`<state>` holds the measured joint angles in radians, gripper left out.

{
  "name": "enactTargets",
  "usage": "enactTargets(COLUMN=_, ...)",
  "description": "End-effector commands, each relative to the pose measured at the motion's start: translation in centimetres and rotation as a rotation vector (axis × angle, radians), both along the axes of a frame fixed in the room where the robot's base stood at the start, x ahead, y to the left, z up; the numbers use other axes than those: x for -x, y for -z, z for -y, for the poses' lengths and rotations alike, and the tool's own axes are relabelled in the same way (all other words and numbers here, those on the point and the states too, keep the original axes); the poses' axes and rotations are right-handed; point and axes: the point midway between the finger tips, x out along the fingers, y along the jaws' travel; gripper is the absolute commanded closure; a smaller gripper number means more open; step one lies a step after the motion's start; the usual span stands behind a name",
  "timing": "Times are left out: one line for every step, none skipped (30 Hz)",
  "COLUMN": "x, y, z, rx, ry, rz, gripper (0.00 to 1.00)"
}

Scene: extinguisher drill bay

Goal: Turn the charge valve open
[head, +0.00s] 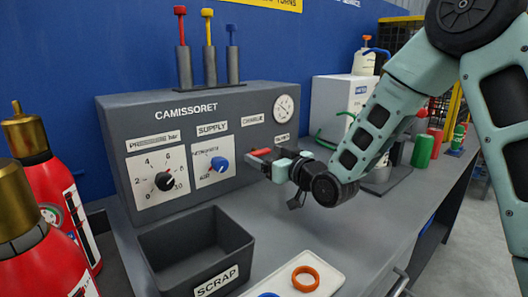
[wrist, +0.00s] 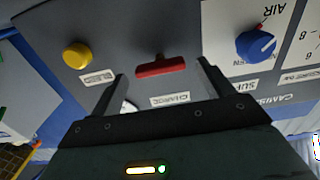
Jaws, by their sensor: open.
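The charge valve is a red bar handle (wrist: 160,67) on the grey panel, with an upside-down CHARGE label (wrist: 170,99) beside it in the wrist view. The handle lies crosswise between the two fingers, with a gap at each end. In the head view a red bar (head: 261,152) shows at the tip of my gripper (head: 272,164), which partly hides that part of the panel. My gripper (wrist: 163,78) is open and holds nothing. I cannot tell whether its fingertips reach past the handle's face.
A blue SUPPLY knob (wrist: 256,45) and a yellow button (wrist: 76,55) flank the handle. The black pressure knob (head: 164,181) is farther left. A SCRAP bin (head: 196,256) and a tray with an orange ring (head: 305,278) stand in front. Red extinguishers (head: 32,150) stand at left.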

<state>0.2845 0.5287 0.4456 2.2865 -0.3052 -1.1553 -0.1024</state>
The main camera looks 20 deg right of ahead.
Motion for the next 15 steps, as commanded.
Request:
enactTargets(x=-0.5, y=0.0, z=-0.3, rx=-0.001, ry=-0.001, rz=-0.001, gripper=0.2)
enactTargets(x=-0.8, y=0.0, z=-0.4, rx=-0.001, ry=-0.001, rz=0.0, gripper=0.2)
enactTargets(x=-1.0, y=0.0, z=-0.5, rx=-0.001, ry=-0.001, rz=0.0, gripper=0.2)
enactTargets(x=-1.2, y=0.0, z=-0.6, rx=-0.001, ry=-0.001, rz=0.0, gripper=0.2)
enactTargets(x=-1.3, y=0.0, z=-0.6, rx=-0.001, ry=-0.001, rz=0.0, gripper=0.2)
enactTargets(x=-1.4, y=0.0, z=-0.7, rx=-0.001, ry=-0.001, rz=0.0, gripper=0.2)
enactTargets(x=-1.5, y=0.0, z=-0.7, rx=-0.001, ry=-0.001, rz=0.0, gripper=0.2)
enactTargets(x=-1.5, y=0.0, z=-0.7, rx=-0.001, ry=-0.001, rz=-0.001, gripper=0.2)
enactTargets(x=-1.6, y=0.0, z=-0.7, rx=-0.001, ry=-0.001, rz=-0.001, gripper=0.2)
enactTargets(x=-1.6, y=0.0, z=-0.7, rx=-0.001, ry=-0.001, rz=-0.001, gripper=0.2)
enactTargets(x=-1.6, y=0.0, z=-0.7, rx=-0.001, ry=-0.001, rz=-0.001, gripper=0.2)
enactTargets(x=-1.6, y=0.0, z=-0.7, rx=-0.001, ry=-0.001, rz=-0.001, gripper=0.2)
enactTargets(x=-1.6, y=0.0, z=-0.7, rx=-0.001, ry=-0.001, rz=-0.001, gripper=0.2)
enactTargets(x=-1.6, y=0.0, z=-0.7, rx=-0.001, ry=-0.001, rz=-0.001, gripper=0.2)
enactTargets(x=-1.6, y=0.0, z=-0.7, rx=-0.001, ry=-0.001, rz=-0.001, gripper=0.26)
